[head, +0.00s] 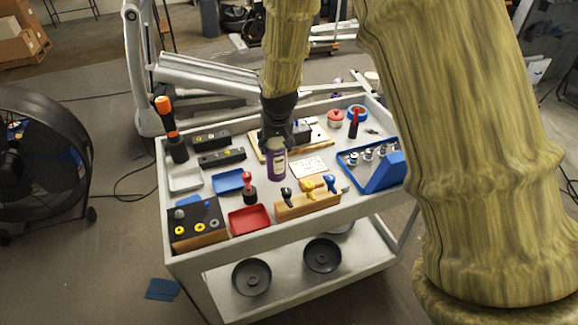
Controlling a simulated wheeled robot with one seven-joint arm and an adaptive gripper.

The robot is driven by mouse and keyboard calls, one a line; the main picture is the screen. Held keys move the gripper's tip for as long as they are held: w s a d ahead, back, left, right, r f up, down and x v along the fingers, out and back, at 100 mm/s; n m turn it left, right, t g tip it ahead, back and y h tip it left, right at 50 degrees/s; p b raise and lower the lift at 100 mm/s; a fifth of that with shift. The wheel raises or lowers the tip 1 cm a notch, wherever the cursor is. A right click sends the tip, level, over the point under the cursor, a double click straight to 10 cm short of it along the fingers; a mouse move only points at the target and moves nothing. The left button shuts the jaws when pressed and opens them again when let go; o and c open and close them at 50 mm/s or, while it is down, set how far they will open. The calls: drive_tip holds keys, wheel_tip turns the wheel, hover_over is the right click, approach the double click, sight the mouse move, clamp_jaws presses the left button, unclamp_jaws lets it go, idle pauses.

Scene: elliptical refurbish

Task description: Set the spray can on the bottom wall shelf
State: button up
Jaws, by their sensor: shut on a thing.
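A purple spray can (277,165) with a pale label hangs upright below my gripper (274,140). My dark gripper is shut on its top end, and the fingers partly hide the top. The can is over the middle of the grey cart's top (208,158). I cannot tell how far its base is above the cart top. No wall shelf is in view.
The cart top holds red (249,219) and blue (228,181) trays, a wooden tool block (307,204), a blue bin (385,172) and an orange-topped tool (165,117). A large black fan (38,165) stands at left. My arm covers the right side.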

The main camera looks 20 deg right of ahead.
sight(276, 165)
drive_tip(key=shift+s+f, duration=0.1)
drive_tip(key=shift+f, duration=0.3)
wheel_tip(276, 165, down, 4)
drive_tip(key=shift+r+p, duration=0.1)
drive_tip(key=shift+p, duration=0.7)
drive_tip(key=shift+a+f, duration=0.1)
drive_tip(key=shift+f, duration=0.35)
drive_tip(key=shift+f+p, duration=0.75)
drive_tip(key=shift+f, duration=1.15)
drive_tip(key=o, duration=1.4)
